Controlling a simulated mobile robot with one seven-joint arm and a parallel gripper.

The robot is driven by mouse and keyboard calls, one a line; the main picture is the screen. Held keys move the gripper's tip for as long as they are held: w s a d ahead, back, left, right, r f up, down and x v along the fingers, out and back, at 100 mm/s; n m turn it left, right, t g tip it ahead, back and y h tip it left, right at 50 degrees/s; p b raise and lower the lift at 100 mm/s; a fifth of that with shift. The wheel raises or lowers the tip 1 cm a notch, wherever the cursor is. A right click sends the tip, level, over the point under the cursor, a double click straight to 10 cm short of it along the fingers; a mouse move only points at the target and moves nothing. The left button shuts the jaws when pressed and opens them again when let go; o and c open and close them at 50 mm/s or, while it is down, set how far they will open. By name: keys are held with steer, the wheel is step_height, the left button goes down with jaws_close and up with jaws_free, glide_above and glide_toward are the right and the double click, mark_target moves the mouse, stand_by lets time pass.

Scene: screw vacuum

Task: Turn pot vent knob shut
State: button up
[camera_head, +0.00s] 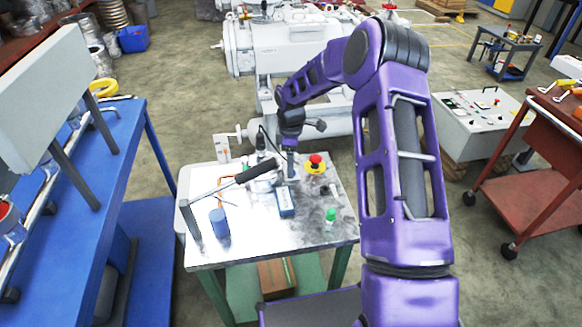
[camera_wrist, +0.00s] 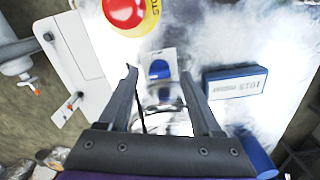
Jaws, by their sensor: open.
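My gripper (camera_head: 291,172) hangs over the metal worktable (camera_head: 250,242); its fingers are open in the wrist view (camera_wrist: 159,74). Between the fingers is a shiny metal piece (camera_wrist: 165,97), blurred by glare. Just beyond it, near the fingertips, a round blue part (camera_wrist: 159,69) sits on a light plate. I cannot tell for certain which of these is the pot vent knob, or whether the fingers touch anything. In the head view my gripper hides this spot.
A red stop button (camera_head: 316,160) on yellow also shows in the wrist view (camera_wrist: 124,10). A blue box (camera_head: 286,202), a blue cylinder (camera_head: 219,222), a green-topped part (camera_head: 330,215) and a black-handled tool (camera_head: 258,170) are nearby.

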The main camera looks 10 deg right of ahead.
steer(key=shift+f, duration=0.75)
jaws_close()
